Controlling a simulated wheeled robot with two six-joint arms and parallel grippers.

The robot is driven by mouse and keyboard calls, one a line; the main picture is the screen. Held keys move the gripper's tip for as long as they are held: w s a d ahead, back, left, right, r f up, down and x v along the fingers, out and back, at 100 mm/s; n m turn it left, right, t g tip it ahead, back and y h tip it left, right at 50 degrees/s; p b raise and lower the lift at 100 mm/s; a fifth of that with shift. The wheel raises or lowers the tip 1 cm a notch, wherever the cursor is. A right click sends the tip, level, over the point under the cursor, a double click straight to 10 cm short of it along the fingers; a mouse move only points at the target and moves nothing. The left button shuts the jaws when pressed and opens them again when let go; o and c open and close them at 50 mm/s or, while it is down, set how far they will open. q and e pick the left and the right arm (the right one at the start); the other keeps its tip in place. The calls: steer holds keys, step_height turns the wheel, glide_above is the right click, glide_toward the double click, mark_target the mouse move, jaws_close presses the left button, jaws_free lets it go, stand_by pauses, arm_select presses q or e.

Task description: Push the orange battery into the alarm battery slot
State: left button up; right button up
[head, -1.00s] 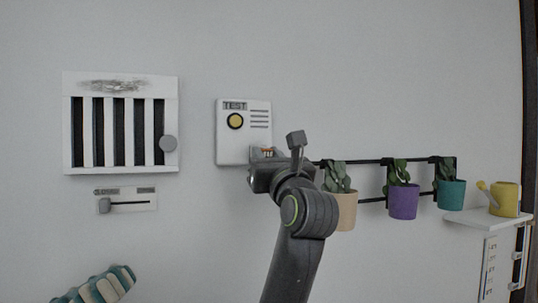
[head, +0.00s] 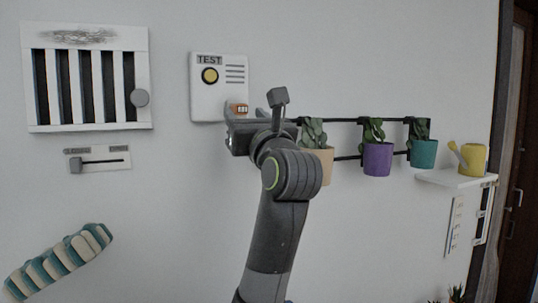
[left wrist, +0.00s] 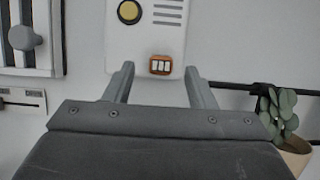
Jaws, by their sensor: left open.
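The white alarm box (head: 219,88) hangs on the wall, with a TEST label and a yellow button. The orange battery (head: 241,108) shows at the alarm's lower right part. In the left wrist view the battery (left wrist: 160,65) sits at the alarm's lower edge, its end facing me; how deep it is in the slot I cannot tell. My left gripper (head: 250,112) is open in front of the alarm's lower edge. In the left wrist view its fingers (left wrist: 160,85) stand apart on either side of the battery, not touching it. My right gripper is not in view.
A vent with a knob (head: 88,85) and a slider panel (head: 97,159) are on the wall at left. A black rail holds potted plants (head: 377,158) close to the right of my gripper. A shelf with a yellow watering can (head: 472,159) is farther right.

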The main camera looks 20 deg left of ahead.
arm_select(q)
steer(key=b+v, duration=0.7)
steer(key=v, duration=0.7)
steer(key=shift+d, duration=0.2)
steer(key=shift+f, duration=0.1)
